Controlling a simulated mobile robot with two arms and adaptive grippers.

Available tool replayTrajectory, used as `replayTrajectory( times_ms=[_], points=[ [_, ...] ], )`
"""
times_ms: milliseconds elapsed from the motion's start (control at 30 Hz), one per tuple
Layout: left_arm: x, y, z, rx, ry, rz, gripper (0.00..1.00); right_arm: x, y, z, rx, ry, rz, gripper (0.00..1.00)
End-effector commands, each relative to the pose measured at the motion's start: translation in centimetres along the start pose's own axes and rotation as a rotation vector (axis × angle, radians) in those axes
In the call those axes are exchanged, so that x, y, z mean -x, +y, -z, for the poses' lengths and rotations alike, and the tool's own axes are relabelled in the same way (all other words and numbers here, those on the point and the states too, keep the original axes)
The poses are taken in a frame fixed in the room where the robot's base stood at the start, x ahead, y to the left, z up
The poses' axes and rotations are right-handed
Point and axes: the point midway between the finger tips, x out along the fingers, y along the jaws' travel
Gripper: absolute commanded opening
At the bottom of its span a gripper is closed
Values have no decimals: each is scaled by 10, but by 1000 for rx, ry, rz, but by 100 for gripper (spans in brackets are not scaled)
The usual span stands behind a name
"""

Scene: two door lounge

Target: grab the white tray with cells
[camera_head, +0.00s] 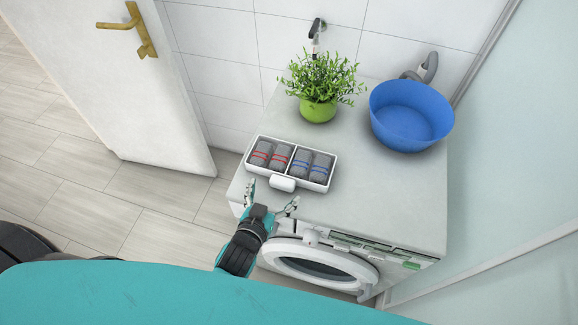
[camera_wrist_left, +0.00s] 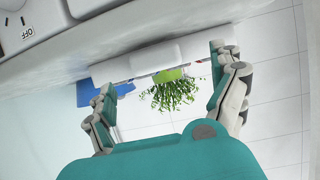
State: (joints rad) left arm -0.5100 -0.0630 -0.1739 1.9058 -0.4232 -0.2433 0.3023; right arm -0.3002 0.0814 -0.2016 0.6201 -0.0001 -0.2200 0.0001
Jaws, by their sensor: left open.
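The white tray with cells (camera_head: 256,145) lies on the white top of the washing machine, near its front left edge. It has two cells, holding grey rolled cloths with red bands on the left and blue bands on the right. A white handle (camera_head: 282,183) sticks out from its front side. My left gripper (camera_head: 271,198) is open in front of the handle, with one finger to each side. In the left wrist view the handle (camera_wrist_left: 155,57) shows between the spread fingers of the gripper (camera_wrist_left: 163,72), and they appear apart from it. My right gripper is not in view.
A green pot with a leafy plant (camera_head: 318,110) stands behind the tray. A blue basin (camera_head: 412,118) stands at the back right. The washing machine's round door (camera_head: 318,265) is below the front edge. The right part of the top (camera_head: 395,205) is clear.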

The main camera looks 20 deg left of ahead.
Motion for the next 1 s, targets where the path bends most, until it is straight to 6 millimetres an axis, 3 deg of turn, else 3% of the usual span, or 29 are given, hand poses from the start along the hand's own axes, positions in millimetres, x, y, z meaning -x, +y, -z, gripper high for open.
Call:
replayTrajectory(
  times_ms=[400, 667, 1000],
  points=[
    [-48, 5, 0, 0, -1, 0, 94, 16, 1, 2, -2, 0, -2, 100],
    [-52, 5, -1, 1, -1, -1, 94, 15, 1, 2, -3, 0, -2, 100],
    [-51, 5, -1, 1, -1, -1, 52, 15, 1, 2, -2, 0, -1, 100]
  ],
)
